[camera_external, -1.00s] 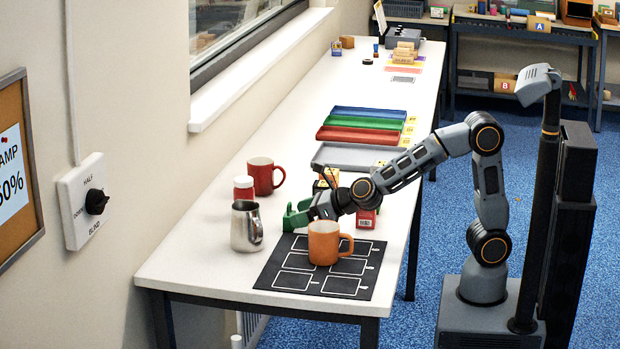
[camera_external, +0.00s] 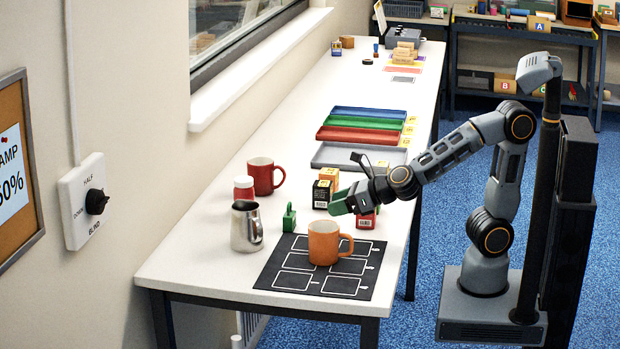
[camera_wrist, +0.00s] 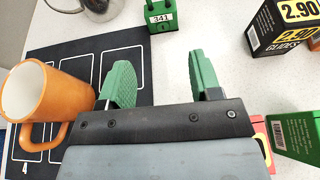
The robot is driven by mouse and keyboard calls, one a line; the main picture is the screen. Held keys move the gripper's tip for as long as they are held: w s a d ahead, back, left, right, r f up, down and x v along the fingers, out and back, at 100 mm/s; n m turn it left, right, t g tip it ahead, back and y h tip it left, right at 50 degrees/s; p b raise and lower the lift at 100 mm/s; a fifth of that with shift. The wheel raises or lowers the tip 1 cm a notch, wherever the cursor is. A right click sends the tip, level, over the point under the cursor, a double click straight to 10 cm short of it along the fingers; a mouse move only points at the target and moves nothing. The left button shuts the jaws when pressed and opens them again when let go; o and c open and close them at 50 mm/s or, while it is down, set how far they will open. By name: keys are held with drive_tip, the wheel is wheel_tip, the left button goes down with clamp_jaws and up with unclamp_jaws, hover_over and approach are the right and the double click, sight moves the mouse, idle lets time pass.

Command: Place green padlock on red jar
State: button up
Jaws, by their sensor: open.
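The green padlock (camera_external: 289,218) stands upright on the white table, just behind the black mat. In the wrist view the padlock (camera_wrist: 160,18), with a label reading 341, is at the top, ahead of my fingers and apart from them. The red jar (camera_external: 244,189) with a pale band stands farther left, between the metal pitcher and the red mug; I do not see it in the wrist view. My gripper (camera_external: 342,204) is to the right of the padlock. Its green fingers (camera_wrist: 162,72) are spread apart with nothing between them.
An orange mug (camera_external: 323,243) stands on the black mat (camera_external: 292,281). The metal pitcher (camera_external: 245,228) is left of the padlock, and the red mug (camera_external: 265,177) is behind the jar. A black-and-yellow box (camera_external: 322,194) and a red item (camera_external: 365,219) are near my gripper.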

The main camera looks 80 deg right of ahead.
drive_tip(key=w+a+r+n+g+y+p, duration=0.3)
drive_tip(key=w+a+n+g, duration=0.15)
drive_tip(key=a+n, duration=0.3)
drive_tip(key=w+a+r+n+g+y+p, duration=0.25)
drive_tip(key=w+a+n+g+p, duration=0.2)
drive_tip(key=a+n, duration=0.3)
drive_tip(key=n+g+h+p, duration=0.3)
drive_tip(key=g+h+p, duration=0.1)
drive_tip(key=h, duration=0.6)
approach(289, 215)
drive_tip(key=shift+g, duration=0.3)
drive_tip(key=x, duration=0.1)
drive_tip(key=b+x, duration=0.1)
drive_tip(key=x, duration=0.3)
drive_tip(key=shift+w+d+r+b, duration=0.15)
drive_tip(key=shift+w+d+b, duration=0.1)
drive_tip(key=shift+d+b, duration=0.15)
drive_tip(key=shift+x, duration=3.1)
drive_tip(key=shift+w+d, duration=0.1)
drive_tip(key=shift+d, duration=0.05)
drive_tip(key=shift+c, duration=0.4)
drive_tip(key=shift+r, duration=0.1)
clamp_jaws()
